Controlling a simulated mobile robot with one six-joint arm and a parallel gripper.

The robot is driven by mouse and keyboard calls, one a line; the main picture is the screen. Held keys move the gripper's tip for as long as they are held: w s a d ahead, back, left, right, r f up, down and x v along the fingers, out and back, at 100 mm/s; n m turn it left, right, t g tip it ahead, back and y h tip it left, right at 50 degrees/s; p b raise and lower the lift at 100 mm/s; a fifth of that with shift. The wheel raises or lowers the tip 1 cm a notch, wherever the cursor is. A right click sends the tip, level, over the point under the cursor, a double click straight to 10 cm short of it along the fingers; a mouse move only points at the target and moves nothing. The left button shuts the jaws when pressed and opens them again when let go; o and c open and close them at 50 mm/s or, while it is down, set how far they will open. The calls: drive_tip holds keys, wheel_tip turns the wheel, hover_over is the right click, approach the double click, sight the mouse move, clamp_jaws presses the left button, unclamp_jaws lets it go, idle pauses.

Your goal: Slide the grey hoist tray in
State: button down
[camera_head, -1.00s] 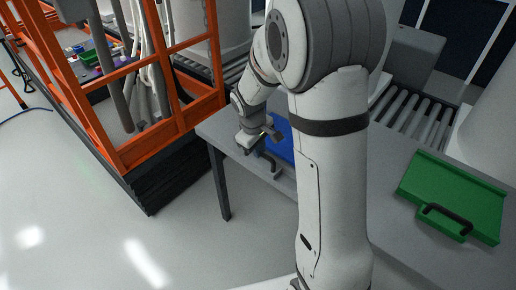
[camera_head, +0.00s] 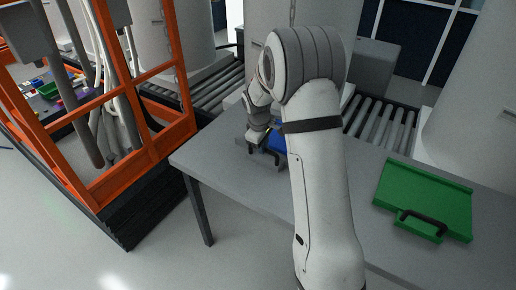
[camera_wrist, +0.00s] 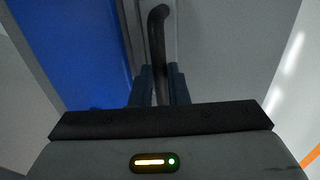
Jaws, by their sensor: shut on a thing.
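My gripper (camera_head: 259,145) is at the table's far left part, left of my arm. In the wrist view, its two fingers (camera_wrist: 160,88) are shut on a dark bar handle (camera_wrist: 158,45). The handle runs along a grey surface (camera_wrist: 215,50), which looks like the grey hoist tray. A blue panel (camera_wrist: 75,45) lies to the left of the handle there. In the head view, the blue piece (camera_head: 279,143) shows just right of my gripper, partly hidden by my arm. The grey tray blends with the grey table in that view, and its outline is hard to tell.
The grey table (camera_head: 225,180) is bare at its left end. A green tray (camera_head: 425,195) with a black handle lies on its right. Roller conveyors (camera_head: 385,125) run behind the table. An orange frame (camera_head: 115,180) stands to the left, with open floor in front.

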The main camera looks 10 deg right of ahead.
drive_tip(key=shift+w+d+r, duration=0.1)
drive_tip(key=shift+w+d, duration=0.05)
drive_tip(key=shift+w, duration=0.05)
drive_tip(key=c, duration=1.6)
unclamp_jaws()
drive_tip(key=shift+w, duration=0.1)
drive_tip(key=shift+o, duration=1)
wheel_tip(320, 180, up, 8)
drive_tip(key=s+a, duration=0.1)
drive_tip(key=shift+f, duration=0.25)
drive_tip(key=shift+s, duration=0.1)
